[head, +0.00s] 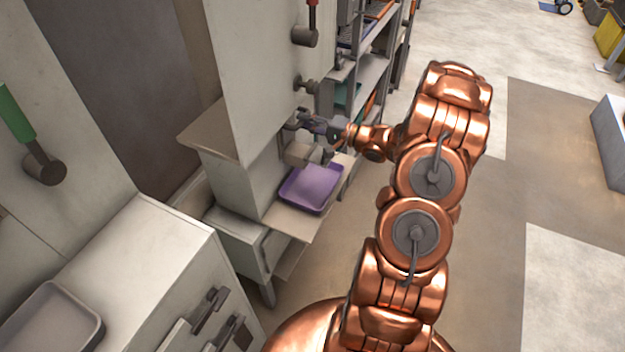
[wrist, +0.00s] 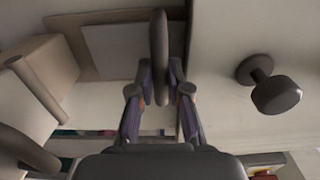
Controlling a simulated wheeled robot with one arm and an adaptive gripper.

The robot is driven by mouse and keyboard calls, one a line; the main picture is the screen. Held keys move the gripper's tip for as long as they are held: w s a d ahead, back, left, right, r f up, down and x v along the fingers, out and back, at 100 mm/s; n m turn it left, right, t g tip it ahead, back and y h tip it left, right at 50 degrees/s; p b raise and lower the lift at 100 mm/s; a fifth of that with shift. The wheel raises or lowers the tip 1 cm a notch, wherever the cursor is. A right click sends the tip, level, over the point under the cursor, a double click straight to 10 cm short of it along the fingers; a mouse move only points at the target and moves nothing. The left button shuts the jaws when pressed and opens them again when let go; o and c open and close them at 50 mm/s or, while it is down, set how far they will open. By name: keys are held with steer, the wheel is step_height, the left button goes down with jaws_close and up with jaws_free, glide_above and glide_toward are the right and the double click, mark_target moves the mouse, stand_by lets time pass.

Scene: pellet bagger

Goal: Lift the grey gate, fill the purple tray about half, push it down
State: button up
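The purple tray (head: 312,188) rests on a low ledge below a beige spout (head: 304,154) on the front of the tall machine. It looks empty from here; I see no pellets in it. My gripper (head: 312,124) is at the machine front, above the spout. In the wrist view my gripper (wrist: 160,84) has its two fingers closed in on either side of an upright grey bar (wrist: 160,45), apparently the gate's handle. The pads seem to touch it on both sides. The gate's plate cannot be told apart clearly in either view.
A grey knob (wrist: 276,93) sticks out right of the bar. A red-topped lever (head: 305,36) is higher on the machine, a green-handled lever (head: 20,115) far left. A pale cabinet (head: 150,265) stands at front left. Shelves (head: 370,70) stand behind; floor at right is open.

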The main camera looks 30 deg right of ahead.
mark_target(296, 105)
jaws_close()
steer(key=shift+r+p, duration=2.45)
steer(key=shift+f, duration=0.1)
stand_by(5.0)
